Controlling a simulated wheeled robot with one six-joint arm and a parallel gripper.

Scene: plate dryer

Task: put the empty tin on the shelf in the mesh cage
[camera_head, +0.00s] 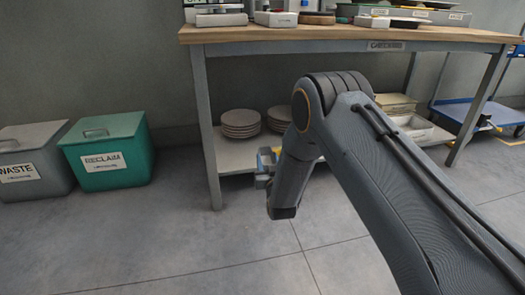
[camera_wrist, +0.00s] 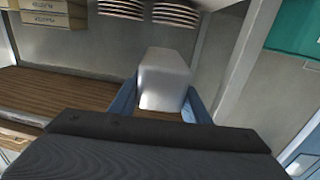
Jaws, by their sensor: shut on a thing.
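My gripper (camera_wrist: 162,104) is shut on a pale grey, smooth, box-like thing with rounded edges, which I take to be the tin (camera_wrist: 165,72). A blue finger lies on each side of it in the wrist view. The tin's inside does not show, so I cannot tell that it is empty. In the head view my gripper (camera_head: 266,166) is by the front of the workbench's lower shelf (camera_head: 237,157), partly hidden by my arm. I cannot make out the tin clearly there. No mesh cage can be made out in either view.
Plate stacks (camera_head: 240,123) stand on the lower shelf under the workbench (camera_head: 300,35). A grey waste bin (camera_head: 35,160) and a green reclaim bin (camera_head: 105,150) stand at left. A blue trolley (camera_head: 480,115) is at right. The floor in front is clear.

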